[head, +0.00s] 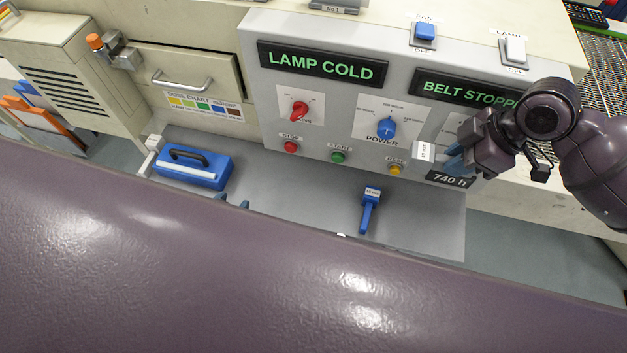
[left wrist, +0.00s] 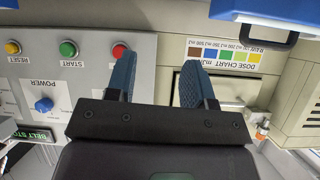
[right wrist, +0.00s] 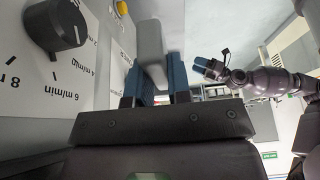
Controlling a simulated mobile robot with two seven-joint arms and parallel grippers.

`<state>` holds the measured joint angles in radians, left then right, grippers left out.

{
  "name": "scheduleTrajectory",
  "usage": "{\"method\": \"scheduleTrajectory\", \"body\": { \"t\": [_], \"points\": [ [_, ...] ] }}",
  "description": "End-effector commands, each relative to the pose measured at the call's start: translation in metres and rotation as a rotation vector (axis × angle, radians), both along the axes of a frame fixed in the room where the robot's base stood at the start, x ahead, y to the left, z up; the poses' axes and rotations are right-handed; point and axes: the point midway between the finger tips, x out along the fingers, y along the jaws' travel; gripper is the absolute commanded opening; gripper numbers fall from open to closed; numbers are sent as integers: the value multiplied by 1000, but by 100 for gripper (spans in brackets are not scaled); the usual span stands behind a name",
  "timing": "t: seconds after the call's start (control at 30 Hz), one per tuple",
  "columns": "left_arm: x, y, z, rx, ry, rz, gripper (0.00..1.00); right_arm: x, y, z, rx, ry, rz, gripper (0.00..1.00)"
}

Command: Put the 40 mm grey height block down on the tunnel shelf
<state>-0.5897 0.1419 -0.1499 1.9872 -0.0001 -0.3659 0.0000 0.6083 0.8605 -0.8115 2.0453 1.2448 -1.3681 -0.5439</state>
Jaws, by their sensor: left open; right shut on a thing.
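The grey height block (head: 424,151) has a white label face and is held by my right gripper (head: 453,160), in front of the control panel's lower right. The block also shows in the right wrist view (right wrist: 150,45), upright between the two blue fingers, which are shut on it. The grey shelf (head: 310,195) runs below the panel; the block is above its right part, apart from it. My left gripper (head: 232,203) is mostly hidden behind my arm; only blue fingertips show. In the left wrist view (left wrist: 157,88) its fingers are apart with nothing between them.
A blue case (head: 193,169) lies at the shelf's left end. The control panel (head: 330,100) has knobs and buttons standing out above the shelf. Bare shelf lies between case and tool. My arm hides the foreground.

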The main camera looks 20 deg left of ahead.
Motion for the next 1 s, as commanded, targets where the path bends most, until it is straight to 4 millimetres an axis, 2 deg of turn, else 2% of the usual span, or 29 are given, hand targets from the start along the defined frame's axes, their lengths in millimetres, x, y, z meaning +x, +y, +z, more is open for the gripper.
{"method": "scheduleTrajectory", "body": {
  "t": [0.27,0.37,1.0],
  "points": [
    [-12,2,-8,0,25,7,48,0,0,-1,0,0,-1,0],
    [-13,2,-9,1,28,7,48,0,0,-8,0,3,-1,0],
    [-6,1,-7,1,14,3,48,-1,0,-143,0,4,-3,0]
  ]
}}
